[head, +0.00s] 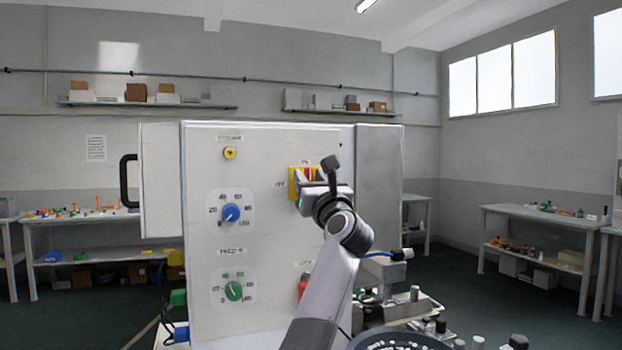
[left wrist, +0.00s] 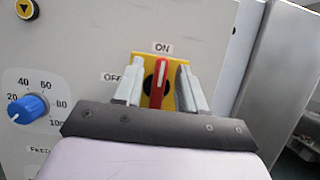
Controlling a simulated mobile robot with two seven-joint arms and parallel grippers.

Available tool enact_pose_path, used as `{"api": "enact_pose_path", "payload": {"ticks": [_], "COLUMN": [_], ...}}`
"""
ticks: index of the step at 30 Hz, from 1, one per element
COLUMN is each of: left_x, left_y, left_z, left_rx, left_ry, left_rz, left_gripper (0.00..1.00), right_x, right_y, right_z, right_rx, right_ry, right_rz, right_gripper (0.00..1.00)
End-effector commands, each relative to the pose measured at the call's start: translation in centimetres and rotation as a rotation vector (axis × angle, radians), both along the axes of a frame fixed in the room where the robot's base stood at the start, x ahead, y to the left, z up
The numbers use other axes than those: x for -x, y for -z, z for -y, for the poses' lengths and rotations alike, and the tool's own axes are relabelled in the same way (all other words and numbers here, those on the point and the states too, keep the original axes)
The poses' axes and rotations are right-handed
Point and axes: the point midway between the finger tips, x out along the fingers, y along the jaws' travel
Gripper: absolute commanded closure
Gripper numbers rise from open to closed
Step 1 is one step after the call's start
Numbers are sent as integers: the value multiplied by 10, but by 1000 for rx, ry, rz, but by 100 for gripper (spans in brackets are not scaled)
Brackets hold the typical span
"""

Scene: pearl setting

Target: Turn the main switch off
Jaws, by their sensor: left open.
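The main switch has a red handle (left wrist: 161,80) on a yellow plate (left wrist: 150,62) on the front of a pale grey cabinet (head: 262,235). The handle stands upright, its top toward the ON label (left wrist: 163,48); the OFF label (left wrist: 111,77) is to its left. My left gripper (left wrist: 160,70) is open, one finger on each side of the handle, with gaps visible between handle and fingers. In the head view my left gripper (head: 308,180) is in front of the yellow plate (head: 292,182) and hides much of the switch. My right gripper is in neither view.
Left of the switch are a yellow button (head: 229,153), a blue dial (head: 231,212) and a green dial (head: 233,290). A red part (head: 303,284) sits below, partly behind my arm. Benches with small parts stand farther back on both sides.

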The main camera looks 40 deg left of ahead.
Motion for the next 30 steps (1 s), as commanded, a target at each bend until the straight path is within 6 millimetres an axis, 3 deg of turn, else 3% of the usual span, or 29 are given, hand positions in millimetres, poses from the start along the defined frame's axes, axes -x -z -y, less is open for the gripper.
{"api": "enact_pose_path", "payload": {"ticks": [3,7,19,30], "left_x": [0,0,-1,0], "left_y": [0,0,5,11], "left_z": [0,0,0,-1], "left_rx": [0,0,19,129], "left_ry": [0,0,-2,-1], "left_rz": [0,0,18,215], "left_gripper": [60,100,100,100], "right_x": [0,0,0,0], "right_y": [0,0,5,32], "right_z": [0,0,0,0], "right_rx": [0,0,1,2], "right_ry": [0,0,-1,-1], "right_rz": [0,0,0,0], "right_gripper": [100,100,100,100]}}
